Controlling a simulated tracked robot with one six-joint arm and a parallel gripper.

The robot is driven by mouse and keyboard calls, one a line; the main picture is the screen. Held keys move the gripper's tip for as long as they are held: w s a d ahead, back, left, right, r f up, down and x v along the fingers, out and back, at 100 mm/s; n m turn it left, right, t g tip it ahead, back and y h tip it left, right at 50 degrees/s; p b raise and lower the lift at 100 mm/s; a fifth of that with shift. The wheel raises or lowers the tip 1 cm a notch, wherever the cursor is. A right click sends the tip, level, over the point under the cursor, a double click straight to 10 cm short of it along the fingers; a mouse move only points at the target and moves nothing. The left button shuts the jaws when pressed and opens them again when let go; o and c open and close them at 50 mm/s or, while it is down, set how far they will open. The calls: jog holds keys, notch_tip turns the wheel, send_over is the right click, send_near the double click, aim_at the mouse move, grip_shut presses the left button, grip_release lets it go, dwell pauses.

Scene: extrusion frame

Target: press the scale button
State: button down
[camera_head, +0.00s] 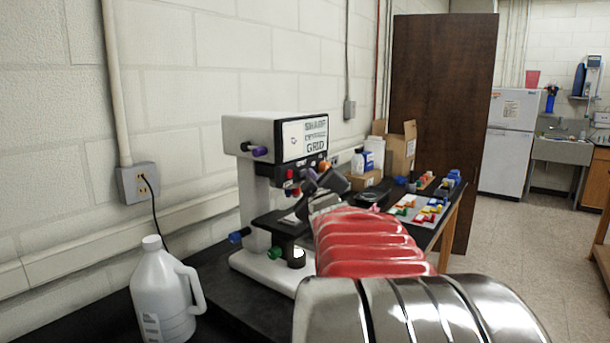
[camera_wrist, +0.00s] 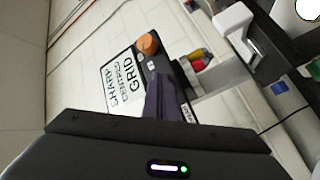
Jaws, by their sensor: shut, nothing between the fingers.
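A white and black microscope-like instrument (camera_head: 262,130) stands on the dark bench, with a display panel (camera_head: 306,138) reading something like "SHARP CENTRED GRID". The panel also shows in the wrist view (camera_wrist: 121,82). Below it is a dark strip with an orange knob (camera_head: 324,165), seen close in the wrist view (camera_wrist: 148,43), and red knobs (camera_head: 290,174). I cannot tell which control is the scale button. My gripper (camera_head: 312,176) is shut and empty, close in front of this strip. In the wrist view its fingers (camera_wrist: 156,78) point at the strip beside the orange knob; contact is unclear.
A white jug (camera_head: 163,296) stands at the front left. Cardboard boxes (camera_head: 397,152) and coloured blocks (camera_head: 428,212) lie on the bench behind my arm.

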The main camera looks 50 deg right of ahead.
dwell(0.6)
jog(key=shift+s, duration=0.75)
jog(key=s, duration=0.5)
jog(key=shift+d, duration=0.25)
dwell(0.8)
